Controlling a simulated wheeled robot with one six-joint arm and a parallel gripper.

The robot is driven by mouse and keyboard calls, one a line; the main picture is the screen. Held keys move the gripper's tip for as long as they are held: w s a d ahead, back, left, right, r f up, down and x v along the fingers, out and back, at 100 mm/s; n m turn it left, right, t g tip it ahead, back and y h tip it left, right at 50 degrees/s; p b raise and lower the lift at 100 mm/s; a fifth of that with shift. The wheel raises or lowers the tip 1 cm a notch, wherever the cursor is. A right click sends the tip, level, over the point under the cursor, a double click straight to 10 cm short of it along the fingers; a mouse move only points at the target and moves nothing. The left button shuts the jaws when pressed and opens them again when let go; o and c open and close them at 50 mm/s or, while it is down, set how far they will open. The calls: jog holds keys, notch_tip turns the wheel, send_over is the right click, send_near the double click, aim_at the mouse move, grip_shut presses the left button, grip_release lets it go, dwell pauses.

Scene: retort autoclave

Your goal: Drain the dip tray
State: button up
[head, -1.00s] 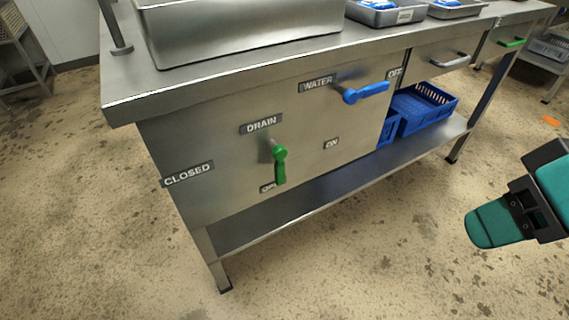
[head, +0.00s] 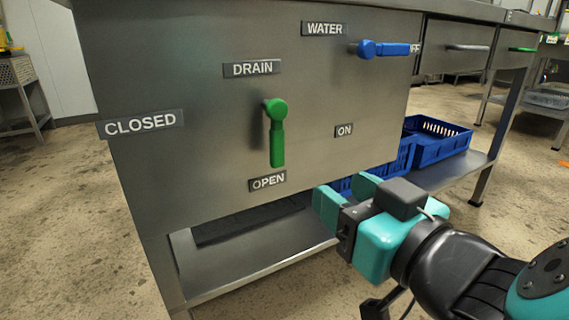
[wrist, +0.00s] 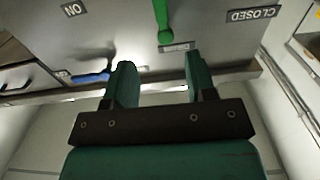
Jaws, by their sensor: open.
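The green drain handle (head: 277,135) hangs straight down from its pivot on the steel front panel, under the DRAIN label (head: 252,68). Its lower end points at the OPEN label (head: 268,181); the CLOSED label (head: 141,123) is to its left. My gripper (head: 345,197) is open and empty, below and to the right of the handle, apart from it. In the wrist view, the handle (wrist: 161,20) shows beyond my open fingers (wrist: 158,82), at the top. The tray that the drain serves is not in view in the current frames.
A blue water lever (head: 385,49) points right toward OFF; the ON label (head: 344,130) is below it. A lower shelf (head: 265,270) runs under the panel. Blue crates (head: 437,140) stand on the shelf to the right. The space before the panel's left part is clear.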

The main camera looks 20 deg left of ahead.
aim_at(279, 146)
jog(key=p+x, duration=0.4)
jog(key=p, duration=0.1)
jog(key=p+x, duration=0.5)
jog(key=p, duration=0.1)
jog(key=r+p+x, duration=0.1)
jog(key=p+x, duration=0.3)
jog(key=p, duration=0.1)
jog(key=shift+w+a+p, duration=0.15)
jog(key=shift+w+p, duration=0.05)
jog(key=shift+p, duration=0.2)
jog(key=p+x, duration=0.2)
jog(key=p, duration=0.3)
jog(key=shift+w+a, duration=0.25)
jog(key=shift+w+a+f+p, duration=0.3)
jog(key=shift+a+f+p, duration=0.05)
jog(key=shift+p, duration=0.35)
grip_shut()
